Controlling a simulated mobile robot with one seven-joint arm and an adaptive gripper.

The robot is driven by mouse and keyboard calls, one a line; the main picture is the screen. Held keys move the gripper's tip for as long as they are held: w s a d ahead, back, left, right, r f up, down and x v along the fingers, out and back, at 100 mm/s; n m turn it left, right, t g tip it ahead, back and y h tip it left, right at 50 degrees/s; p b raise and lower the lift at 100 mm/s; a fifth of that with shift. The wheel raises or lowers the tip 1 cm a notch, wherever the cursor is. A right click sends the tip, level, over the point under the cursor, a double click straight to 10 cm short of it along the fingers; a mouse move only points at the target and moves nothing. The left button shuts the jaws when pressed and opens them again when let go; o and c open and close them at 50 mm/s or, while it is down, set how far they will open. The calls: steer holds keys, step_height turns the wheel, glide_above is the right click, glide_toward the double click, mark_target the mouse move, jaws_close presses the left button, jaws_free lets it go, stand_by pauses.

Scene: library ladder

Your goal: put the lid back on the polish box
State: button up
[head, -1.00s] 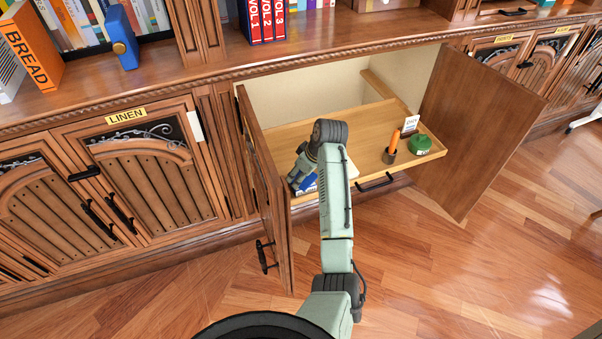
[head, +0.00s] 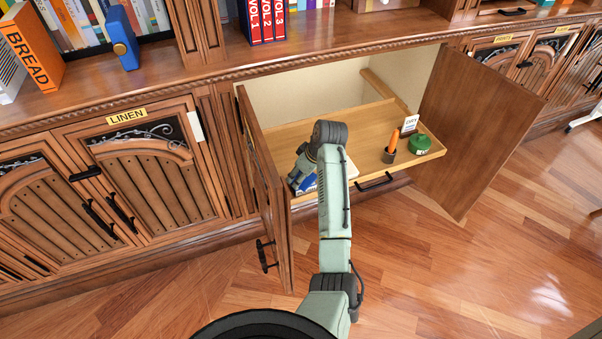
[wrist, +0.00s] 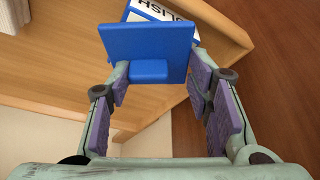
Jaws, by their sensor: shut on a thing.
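The blue square lid (wrist: 148,42) with a block-shaped knob (wrist: 149,71) shows in the wrist view between my fingers. My gripper (wrist: 160,88) is shut on the lid. The polish box (wrist: 172,10), white and blue with part of its dark lettering showing, is just beyond the lid, which hides much of it. I cannot tell whether lid and box touch. In the head view my gripper (head: 302,176) is over the left front of the pull-out shelf, and my arm hides most of the box there.
The wooden pull-out shelf (head: 285,137) sits between two open cabinet doors, left (head: 264,190) and right (head: 470,130). On its right are a dark cup (head: 388,157) with an orange item, a green round container (head: 420,145) and a small white card (head: 410,124). The middle is clear.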

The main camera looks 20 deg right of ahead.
stand_by(0.4)
steer(key=o, duration=1.3)
steer(key=shift+o, duration=0.2)
steer(key=o, duration=0.4)
steer(key=shift+o, duration=0.2)
steer(key=shift+r, duration=0.15)
steer(key=shift+r+p, duration=3.2)
steer(key=shift+r, duration=0.2)
steer(key=shift+c, duration=0.6)
